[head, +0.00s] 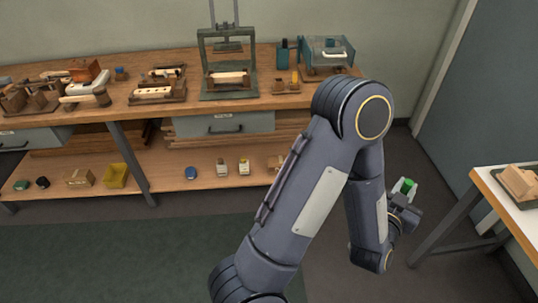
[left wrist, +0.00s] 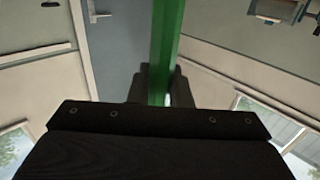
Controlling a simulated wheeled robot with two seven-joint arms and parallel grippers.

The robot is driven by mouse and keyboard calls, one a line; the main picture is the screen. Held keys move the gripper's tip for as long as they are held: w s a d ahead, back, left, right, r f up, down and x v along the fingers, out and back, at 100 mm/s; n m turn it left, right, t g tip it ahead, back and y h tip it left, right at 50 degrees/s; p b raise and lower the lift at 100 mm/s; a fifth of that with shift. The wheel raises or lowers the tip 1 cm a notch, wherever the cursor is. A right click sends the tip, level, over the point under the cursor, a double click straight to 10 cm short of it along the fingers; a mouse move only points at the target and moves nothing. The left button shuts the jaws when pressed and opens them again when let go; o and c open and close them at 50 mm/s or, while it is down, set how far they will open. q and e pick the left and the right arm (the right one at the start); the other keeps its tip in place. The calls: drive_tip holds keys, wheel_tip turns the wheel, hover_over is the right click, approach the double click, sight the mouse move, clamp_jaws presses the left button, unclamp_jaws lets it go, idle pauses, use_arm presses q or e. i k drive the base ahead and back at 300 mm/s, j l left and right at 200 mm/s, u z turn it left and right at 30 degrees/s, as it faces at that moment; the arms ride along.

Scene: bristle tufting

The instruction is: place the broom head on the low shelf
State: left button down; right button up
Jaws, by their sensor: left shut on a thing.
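My left gripper (head: 404,194) is at the right of the head view, between the workbench and the side table. It is shut on a green bar-like thing (head: 407,185). In the left wrist view the green thing (left wrist: 166,50) stands out between the dark fingers (left wrist: 154,84). I cannot tell whether it is the broom head. A pale wooden block with holes (head: 153,92) lies on the bench, and a similar block (head: 228,77) sits in the press. The low shelf (head: 170,184) runs under the bench. My arm hides its right end. My right gripper is not in view.
The workbench top (head: 200,112) carries fixtures and a tall green press (head: 203,50). The low shelf holds a yellow bin (head: 116,175), a small box (head: 79,178) and several small containers, with bare board between. A side table (head: 492,188) with a wooden piece (head: 519,182) stands at right.

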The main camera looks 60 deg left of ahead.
sight(176, 176)
drive_tip(key=k+j+u, duration=0.15)
drive_tip(key=j+u, duration=0.15)
drive_tip(key=j, duration=0.15)
drive_tip(key=k+j+u, duration=0.15)
drive_tip(key=j+u, duration=0.15)
drive_tip(key=j, duration=0.2)
drive_tip(key=j+u, duration=0.3)
drive_tip(key=j, duration=0.15)
drive_tip(key=j+u, duration=0.1)
drive_tip(key=j, duration=1.65)
drive_tip(key=i+j, duration=0.7)
